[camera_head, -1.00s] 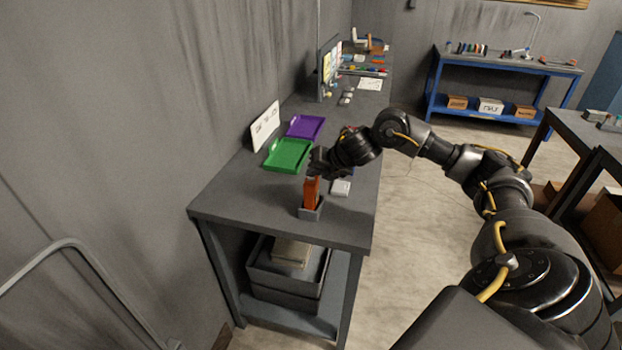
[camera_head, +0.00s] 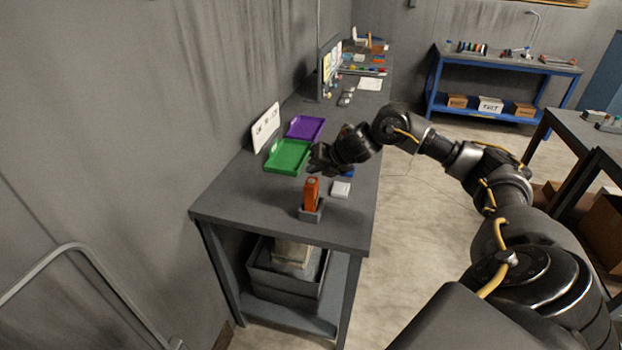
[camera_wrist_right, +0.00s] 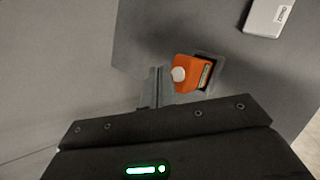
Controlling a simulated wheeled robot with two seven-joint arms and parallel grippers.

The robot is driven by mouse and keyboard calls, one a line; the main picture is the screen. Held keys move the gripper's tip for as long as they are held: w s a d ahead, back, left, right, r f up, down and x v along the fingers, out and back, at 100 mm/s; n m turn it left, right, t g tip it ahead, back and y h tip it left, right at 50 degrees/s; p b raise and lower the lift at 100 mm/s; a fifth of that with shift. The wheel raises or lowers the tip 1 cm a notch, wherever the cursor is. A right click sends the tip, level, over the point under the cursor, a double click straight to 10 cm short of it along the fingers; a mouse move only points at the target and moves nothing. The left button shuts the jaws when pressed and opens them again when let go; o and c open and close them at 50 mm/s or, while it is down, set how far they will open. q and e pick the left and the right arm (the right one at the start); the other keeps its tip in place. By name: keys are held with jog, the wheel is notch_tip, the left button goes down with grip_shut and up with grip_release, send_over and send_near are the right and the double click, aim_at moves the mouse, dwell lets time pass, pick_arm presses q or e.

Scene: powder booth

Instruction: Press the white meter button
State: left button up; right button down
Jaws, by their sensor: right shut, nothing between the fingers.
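The orange meter (camera_head: 311,193) stands upright in a small grey holder (camera_head: 313,213) near the front end of the long dark table. In the right wrist view the meter (camera_wrist_right: 187,86) shows its round white button (camera_wrist_right: 179,74) on the face turned toward the camera. My right gripper (camera_head: 314,162) is a little above and beyond the meter in the head view. In the wrist view its shut, empty fingers (camera_wrist_right: 156,84) are just left of the meter, with the button clear of them. My left gripper is not in view.
A white box (camera_head: 341,189) lies right of the meter. A green tray (camera_head: 288,157), a purple tray (camera_head: 305,128) and a white panel (camera_head: 266,127) are farther back by the wall. A blue item (camera_head: 348,172) is partly hidden behind my right wrist.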

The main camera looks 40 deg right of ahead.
aim_at(314, 183)
notch_tip(314, 183, up, 5)
jog(key=p, duration=0.4)
jog(key=shift+r, duration=0.1)
